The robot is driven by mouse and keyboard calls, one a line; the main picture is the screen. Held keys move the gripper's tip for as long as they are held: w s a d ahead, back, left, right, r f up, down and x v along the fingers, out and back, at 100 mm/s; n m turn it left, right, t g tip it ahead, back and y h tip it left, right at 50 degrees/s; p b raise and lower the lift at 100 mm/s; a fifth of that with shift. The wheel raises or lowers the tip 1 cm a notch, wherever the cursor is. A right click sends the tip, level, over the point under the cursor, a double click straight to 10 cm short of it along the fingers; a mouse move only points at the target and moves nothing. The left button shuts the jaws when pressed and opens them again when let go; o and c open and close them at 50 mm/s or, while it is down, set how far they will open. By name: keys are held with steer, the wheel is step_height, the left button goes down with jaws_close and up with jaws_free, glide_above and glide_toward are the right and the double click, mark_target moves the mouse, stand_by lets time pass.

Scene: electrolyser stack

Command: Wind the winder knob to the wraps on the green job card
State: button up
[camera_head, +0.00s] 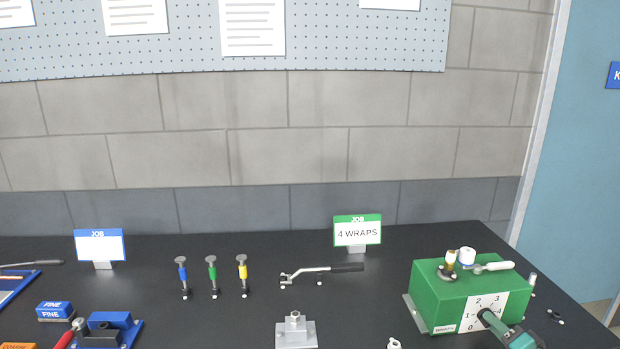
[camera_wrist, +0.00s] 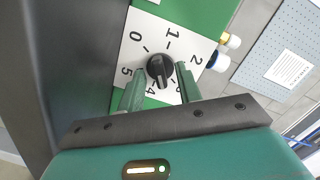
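The green job card (camera_head: 357,231) stands at the back of the bench and reads "4 WRAPS". The green winder box (camera_head: 440,288) is at the right, with a white dial plate numbered 0 to 5 on its front. In the wrist view, the black winder knob (camera_wrist: 160,70) sits at the middle of the dial plate (camera_wrist: 150,22). My gripper (camera_wrist: 161,72) is open, with a fingertip on each side of the knob and small gaps apparent. The knob's exact pointer direction is hard to tell. In the head view my gripper (camera_head: 485,316) covers the knob.
A white-handled crank (camera_head: 495,267) and small posts are on top of the winder. A black-handled lever (camera_head: 340,268), a metal block (camera_head: 295,334) and three coloured plungers (camera_head: 213,274) stand to the left. A blank blue job card (camera_head: 99,246) is farther left.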

steer(key=shift+c, duration=0.4)
jaws_close()
steer(key=m, duration=0.4)
steer(key=shift+t, duration=0.4)
steer(key=shift+f+m+y, duration=0.1)
steer(key=shift+m+y, duration=0.2)
steer(key=shift+m, duration=0.9)
steer(key=shift+o, duration=1)
jaws_free()
steer(key=s, duration=0.7)
steer(key=shift+d, duration=0.15)
